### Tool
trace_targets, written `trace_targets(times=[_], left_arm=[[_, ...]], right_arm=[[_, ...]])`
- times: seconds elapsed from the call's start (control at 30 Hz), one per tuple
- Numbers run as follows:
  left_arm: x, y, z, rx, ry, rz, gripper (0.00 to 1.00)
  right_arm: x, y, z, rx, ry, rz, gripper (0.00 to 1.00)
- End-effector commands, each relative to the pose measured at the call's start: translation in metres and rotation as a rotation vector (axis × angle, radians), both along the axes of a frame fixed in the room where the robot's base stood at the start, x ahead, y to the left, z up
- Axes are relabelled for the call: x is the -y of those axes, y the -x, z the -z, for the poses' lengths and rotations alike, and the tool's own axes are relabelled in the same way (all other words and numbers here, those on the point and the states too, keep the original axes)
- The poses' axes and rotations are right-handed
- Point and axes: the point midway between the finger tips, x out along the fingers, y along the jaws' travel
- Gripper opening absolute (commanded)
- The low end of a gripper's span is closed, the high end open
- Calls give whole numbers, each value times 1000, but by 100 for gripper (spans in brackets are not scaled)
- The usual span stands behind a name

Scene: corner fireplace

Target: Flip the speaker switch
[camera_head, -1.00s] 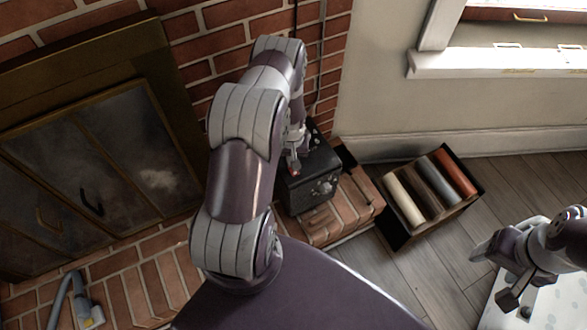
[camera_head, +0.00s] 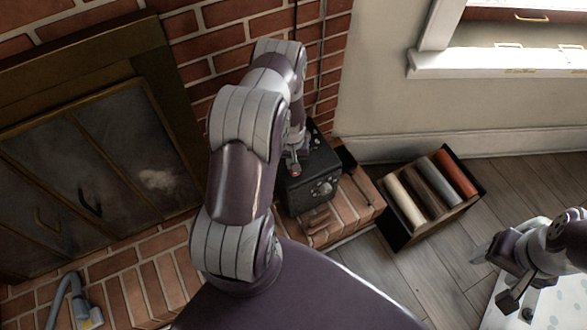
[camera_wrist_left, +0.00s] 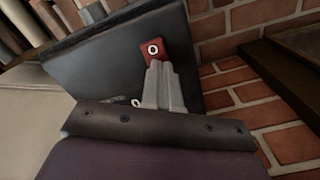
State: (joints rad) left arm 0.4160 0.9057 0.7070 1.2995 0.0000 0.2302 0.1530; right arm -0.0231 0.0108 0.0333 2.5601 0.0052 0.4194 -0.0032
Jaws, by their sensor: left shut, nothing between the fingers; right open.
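The black speaker (camera_head: 318,187) stands on the brick hearth ledge against the brick wall, with knobs on one face. Its red switch (camera_head: 295,173) shows at an upper edge in the head view. In the left wrist view the red switch (camera_wrist_left: 153,50) bears a white ring mark on the dark speaker panel (camera_wrist_left: 108,65). My left gripper (camera_wrist_left: 157,66) is shut and empty, its tips right at the switch's lower edge; I cannot tell whether they touch. My left arm partly hides the speaker in the head view. My right gripper (camera_head: 493,275) is open and empty at lower right.
A dark crate (camera_head: 398,239) with several coloured rolls sits on the wood floor right of the ledge. The fireplace doors (camera_head: 95,185) are at left, with a grey-blue hose-like object (camera_head: 67,296) below. A window sill (camera_head: 490,66) is at upper right.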

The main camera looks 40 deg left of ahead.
Motion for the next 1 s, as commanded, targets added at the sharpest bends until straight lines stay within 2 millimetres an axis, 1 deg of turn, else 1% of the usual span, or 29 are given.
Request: trace_targets(times=[0.03,0.2,0.6,1.0], left_arm=[[0,0,-7,1,-1,0,0],[0,0,-27,1,-1,0,0],[0,-1,-69,1,-1,0,0],[0,0,-68,1,-1,0,0]], right_arm=[[0,0,-6,0,0,0,65],[0,0,-23,0,0,0,65],[0,0,-57,0,0,0,65],[0,0,-56,0,0,0,65]])
